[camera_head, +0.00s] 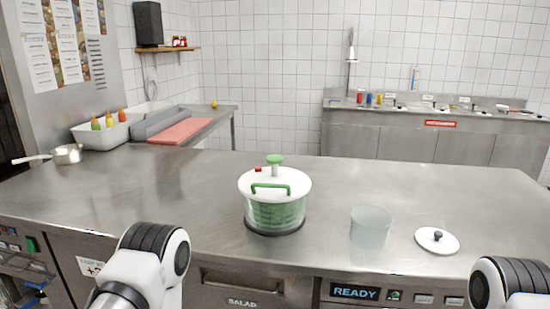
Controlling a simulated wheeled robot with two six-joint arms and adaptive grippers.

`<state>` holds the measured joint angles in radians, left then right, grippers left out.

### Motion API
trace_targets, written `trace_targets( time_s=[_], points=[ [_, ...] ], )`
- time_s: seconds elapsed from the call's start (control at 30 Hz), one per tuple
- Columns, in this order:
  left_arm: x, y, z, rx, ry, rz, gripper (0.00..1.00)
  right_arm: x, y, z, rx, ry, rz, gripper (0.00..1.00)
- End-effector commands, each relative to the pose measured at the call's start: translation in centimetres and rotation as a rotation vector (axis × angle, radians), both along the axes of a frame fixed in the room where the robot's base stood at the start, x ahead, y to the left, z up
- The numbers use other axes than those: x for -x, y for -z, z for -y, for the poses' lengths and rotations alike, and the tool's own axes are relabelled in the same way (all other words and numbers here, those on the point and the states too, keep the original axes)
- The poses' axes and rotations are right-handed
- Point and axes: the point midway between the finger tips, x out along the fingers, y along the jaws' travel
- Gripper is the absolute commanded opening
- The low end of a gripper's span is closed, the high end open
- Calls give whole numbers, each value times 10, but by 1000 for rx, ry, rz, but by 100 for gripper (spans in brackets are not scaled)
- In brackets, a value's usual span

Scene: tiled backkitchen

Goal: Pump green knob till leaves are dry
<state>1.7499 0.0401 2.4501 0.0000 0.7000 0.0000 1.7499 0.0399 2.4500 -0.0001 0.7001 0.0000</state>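A salad spinner (275,212) stands upright on the steel counter, with a white lid and a see-through bowl showing green inside. The green knob (274,160) sits on a short stem on top of the lid. A green handle (270,188) and a small red button (257,169) are also on the lid. The leaves inside cannot be made out singly. My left arm shows at the bottom left and my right arm at the bottom right, both apart from the spinner. Neither gripper's fingers are in view.
A clear container (371,227) and a white lid with a dark knob (437,240) stand right of the spinner. A saucepan (67,154) and a white bin with bottles (101,133) are at the far left. A "READY" display (354,292) is on the counter's front. The counter left of the spinner is clear.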

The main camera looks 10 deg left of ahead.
Motion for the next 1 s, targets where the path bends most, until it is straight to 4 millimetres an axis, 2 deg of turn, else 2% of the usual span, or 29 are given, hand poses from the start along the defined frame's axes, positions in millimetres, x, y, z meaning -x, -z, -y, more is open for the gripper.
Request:
trace_targets(
  time_s=[0.03,0.1,0.13,1.0],
  points=[
    [0,0,0,0,0,0,29,0,0,0,0,0,0,40],
    [0,0,0,0,0,0,5,0,0,0,0,0,0,40],
    [0,0,0,0,0,0,0,0,0,0,0,0,0,40],
    [0,0,0,0,0,0,0,0,0,0,0,0,0,40]
  ],
)
